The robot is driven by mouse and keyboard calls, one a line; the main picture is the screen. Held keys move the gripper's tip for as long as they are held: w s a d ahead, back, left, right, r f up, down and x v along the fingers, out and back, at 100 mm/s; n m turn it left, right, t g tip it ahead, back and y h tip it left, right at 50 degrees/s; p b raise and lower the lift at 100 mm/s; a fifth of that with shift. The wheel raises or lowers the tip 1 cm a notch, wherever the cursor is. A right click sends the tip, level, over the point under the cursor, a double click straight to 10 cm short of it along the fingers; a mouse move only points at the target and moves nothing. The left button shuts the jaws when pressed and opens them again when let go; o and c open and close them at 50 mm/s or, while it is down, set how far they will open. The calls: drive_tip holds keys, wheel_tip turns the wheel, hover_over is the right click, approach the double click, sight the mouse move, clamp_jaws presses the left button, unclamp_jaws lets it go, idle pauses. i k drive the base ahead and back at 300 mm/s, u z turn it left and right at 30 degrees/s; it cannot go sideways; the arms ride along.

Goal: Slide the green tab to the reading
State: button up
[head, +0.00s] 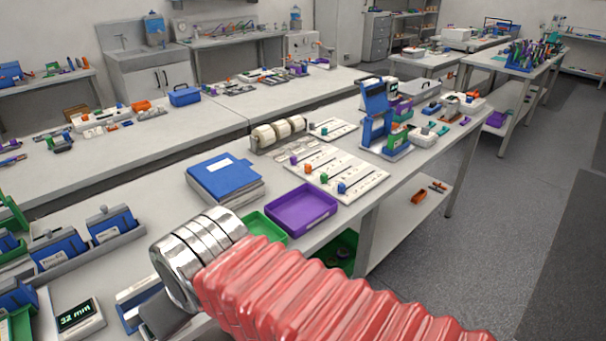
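A white slider board (352,178) lies on the near bench, right of centre, with several parallel marked tracks. The green tab (323,178) sits near the left end of its track, between an orange tab (308,168) and a blue tab (341,187). A purple tab (293,160) is on the track farther back. The display (77,316) at lower left reads "32 mm". My arm, with a red ribbed sleeve and a silver end section, crosses the lower middle. My gripper's fingers do not show. The scale marks are too small to read.
A purple tray (302,207) lies in front of the board. A blue binder (224,178) lies to its left. A rack of white rolls (278,134) stands behind the board, and a blue device (376,115) stands behind it to the right. Open floor lies at right.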

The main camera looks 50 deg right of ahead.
sight(323, 177)
drive_tip(key=u, duration=0.8)
drive_tip(key=k, duration=1.1)
drive_tip(key=z, duration=1.1)
drive_tip(key=i, duration=1.05)
drive_tip(key=z, duration=0.05)
